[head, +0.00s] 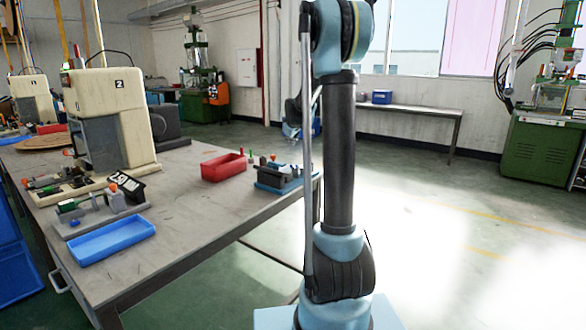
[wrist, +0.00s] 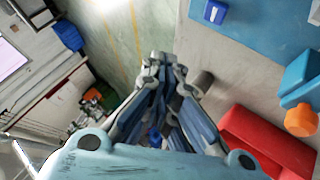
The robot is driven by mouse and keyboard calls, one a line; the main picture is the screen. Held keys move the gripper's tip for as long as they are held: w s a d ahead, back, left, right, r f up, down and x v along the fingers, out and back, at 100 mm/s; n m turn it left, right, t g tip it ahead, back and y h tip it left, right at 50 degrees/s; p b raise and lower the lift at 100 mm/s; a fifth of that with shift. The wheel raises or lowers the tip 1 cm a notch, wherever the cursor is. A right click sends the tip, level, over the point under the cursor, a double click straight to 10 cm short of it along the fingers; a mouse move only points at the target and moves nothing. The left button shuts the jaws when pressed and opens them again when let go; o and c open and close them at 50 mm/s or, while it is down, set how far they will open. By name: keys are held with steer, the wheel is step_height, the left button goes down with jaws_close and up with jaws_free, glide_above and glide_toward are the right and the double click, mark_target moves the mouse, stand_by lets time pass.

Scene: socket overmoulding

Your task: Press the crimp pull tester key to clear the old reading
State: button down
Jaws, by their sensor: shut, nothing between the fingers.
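A bench device on a blue base (head: 280,182) stands at the table's right edge. Another device on a grey base (head: 100,222), with a tilted black display (head: 126,185), stands at the front left. I cannot tell for certain which is the crimp pull tester; the display digits are unclear. In the wrist view a blue plate (wrist: 262,28) bears a small blue block with a pale mark (wrist: 215,12), possibly a key. My gripper (wrist: 165,60) is shut and empty, apart from that block. In the head view it shows small and partly hidden behind my arm, above the blue-based device.
A red bin (head: 223,168) stands beside the blue-based device; it also shows in the wrist view (wrist: 268,148), near an orange knob (wrist: 300,120). A blue tray (head: 110,241) lies at the table's front. A beige machine (head: 112,120) stands behind. Bare tabletop (head: 185,215) lies between.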

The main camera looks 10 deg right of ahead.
steer(key=shift+f, duration=3.85)
steer(key=shift+s+f, duration=0.1)
steer(key=shift+f, duration=0.75)
steer(key=shift+r, duration=0.95)
steer(key=shift+r, duration=2.5)
